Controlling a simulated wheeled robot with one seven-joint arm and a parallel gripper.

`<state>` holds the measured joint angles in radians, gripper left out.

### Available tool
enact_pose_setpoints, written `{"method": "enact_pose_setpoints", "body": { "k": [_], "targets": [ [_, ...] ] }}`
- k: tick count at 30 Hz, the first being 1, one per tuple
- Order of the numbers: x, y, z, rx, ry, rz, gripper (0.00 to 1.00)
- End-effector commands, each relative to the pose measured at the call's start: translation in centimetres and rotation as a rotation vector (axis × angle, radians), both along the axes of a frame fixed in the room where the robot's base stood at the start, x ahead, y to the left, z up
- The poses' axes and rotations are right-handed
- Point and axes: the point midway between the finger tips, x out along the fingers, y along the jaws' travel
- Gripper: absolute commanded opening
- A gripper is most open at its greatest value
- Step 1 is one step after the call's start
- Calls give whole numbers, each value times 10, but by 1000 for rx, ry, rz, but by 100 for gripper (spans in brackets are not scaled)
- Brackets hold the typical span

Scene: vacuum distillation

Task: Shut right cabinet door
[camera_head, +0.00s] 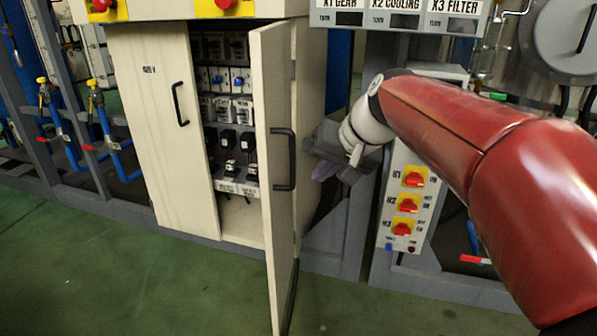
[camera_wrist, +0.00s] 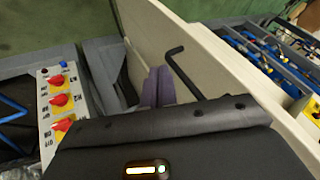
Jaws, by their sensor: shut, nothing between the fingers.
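The right cabinet door (camera_head: 272,190) is cream with a black handle (camera_head: 284,160). It stands open in the head view, swung out toward me, and the shelves of the cabinet (camera_head: 233,120) show behind it. In the wrist view the door (camera_wrist: 160,40) and its handle (camera_wrist: 180,72) are close ahead. My gripper (camera_head: 324,168) is to the right of the door, partly behind its hinge side, and is partly hidden in the head view. Its purple fingers (camera_wrist: 158,86) are shut and empty beside the door's face; whether they touch it I cannot tell.
The left cabinet door (camera_head: 160,120) is shut. A switch panel (camera_head: 408,200) with red knobs stands right of my gripper and also shows in the wrist view (camera_wrist: 58,100). Grey frame posts and a low grey rail border the cabinet. The green floor (camera_head: 130,270) in front is clear.

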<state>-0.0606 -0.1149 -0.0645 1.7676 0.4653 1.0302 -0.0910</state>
Motion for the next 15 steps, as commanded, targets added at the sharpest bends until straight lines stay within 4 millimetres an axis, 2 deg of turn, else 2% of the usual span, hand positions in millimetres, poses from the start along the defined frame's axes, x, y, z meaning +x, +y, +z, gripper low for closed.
{"method": "enact_pose_setpoints", "body": {
  "k": [3,7,15],
  "targets": [
    [8,4,-1,12,0,4,0],
    [15,10,-14,12,1,4,0],
    [40,33,-60,9,3,6,0]
  ]
}}
